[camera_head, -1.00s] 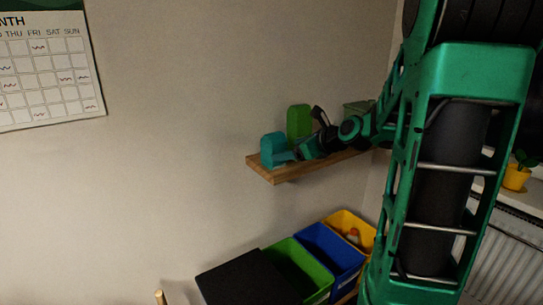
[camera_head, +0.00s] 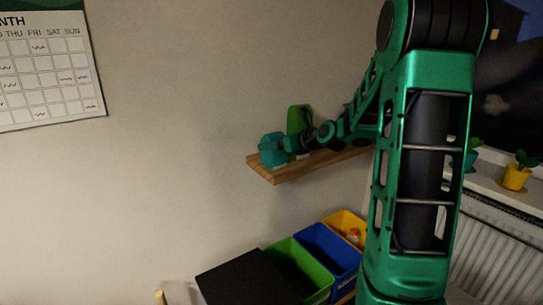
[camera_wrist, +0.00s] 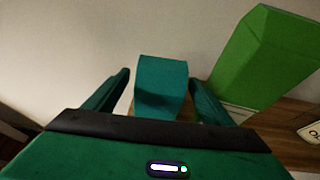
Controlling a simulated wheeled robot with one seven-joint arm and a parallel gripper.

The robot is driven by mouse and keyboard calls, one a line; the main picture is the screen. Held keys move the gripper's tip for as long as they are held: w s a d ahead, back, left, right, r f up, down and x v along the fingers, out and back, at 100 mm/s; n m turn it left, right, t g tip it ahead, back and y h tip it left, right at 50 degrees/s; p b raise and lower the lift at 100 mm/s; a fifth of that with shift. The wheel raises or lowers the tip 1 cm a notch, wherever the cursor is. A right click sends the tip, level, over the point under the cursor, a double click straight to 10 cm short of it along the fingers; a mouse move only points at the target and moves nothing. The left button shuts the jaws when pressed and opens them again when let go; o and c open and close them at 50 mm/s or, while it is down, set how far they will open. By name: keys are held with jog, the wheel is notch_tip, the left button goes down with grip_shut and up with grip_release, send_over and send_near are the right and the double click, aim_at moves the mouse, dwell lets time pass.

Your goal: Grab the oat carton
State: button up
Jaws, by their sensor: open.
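A teal carton (camera_head: 268,155) stands near the left end of the wooden shelf in the head view. In the wrist view the teal carton (camera_wrist: 162,88) stands upright between the two fingers of my gripper (camera_wrist: 160,78). The fingers are open, one on each side, with a gap showing on the left; contact on the right is unclear. A green carton (camera_wrist: 265,58) stands to its right, outside the fingers; it also shows in the head view (camera_head: 294,118), partly hidden by my arm. I cannot read which carton is oat.
The wooden shelf (camera_head: 275,174) is fixed to the wall. Below are green (camera_head: 305,268), blue (camera_head: 330,252) and yellow (camera_head: 345,225) bins. Potted plants stand by the window.

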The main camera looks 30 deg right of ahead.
jog(key=shift+x, duration=1.05)
jog(key=c, duration=1.2)
jog(key=shift+o, duration=0.2)
jog(key=shift+r, duration=0.2)
